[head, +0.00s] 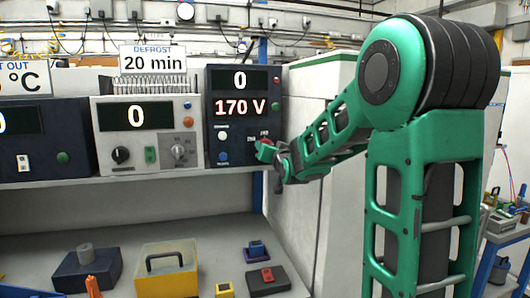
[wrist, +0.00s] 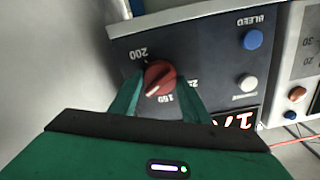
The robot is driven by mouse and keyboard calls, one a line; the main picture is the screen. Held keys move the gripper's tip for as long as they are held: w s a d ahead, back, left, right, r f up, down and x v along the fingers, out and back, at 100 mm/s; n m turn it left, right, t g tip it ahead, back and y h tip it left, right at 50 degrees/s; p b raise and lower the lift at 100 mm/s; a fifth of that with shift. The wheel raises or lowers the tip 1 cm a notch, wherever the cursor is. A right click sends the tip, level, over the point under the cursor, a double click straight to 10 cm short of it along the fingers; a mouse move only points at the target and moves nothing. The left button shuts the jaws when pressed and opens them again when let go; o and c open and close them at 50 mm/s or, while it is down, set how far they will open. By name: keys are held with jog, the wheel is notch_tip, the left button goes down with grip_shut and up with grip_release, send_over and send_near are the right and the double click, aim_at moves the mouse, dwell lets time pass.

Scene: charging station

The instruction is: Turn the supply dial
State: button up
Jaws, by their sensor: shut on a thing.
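The red supply dial (wrist: 158,76) is on the dark front panel of the supply unit (head: 240,105), whose display reads 0 above 170 V. In the wrist view its white pointer line faces the lower left, with printed numbers such as 200 and 150 around it. My gripper (wrist: 158,92) is shut on the dial, a green finger on either side. In the head view my gripper (head: 268,152) reaches the panel's lower right from the right. The dial shows there only as a bit of red, mostly hidden.
A blue button (wrist: 252,39) and a white button (wrist: 248,83) are beside the dial. A light grey unit (head: 150,135) stands left of the supply unit. A yellow box (head: 167,282) and other blocks lie on the lower surface.

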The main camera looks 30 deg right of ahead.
jog(key=shift+a, duration=0.15)
jog(key=o, duration=1)
jog(key=shift+o, duration=0.2)
jog(key=v, duration=1)
jog(key=shift+s, duration=0.3)
jog(key=shift+a, duration=0.1)
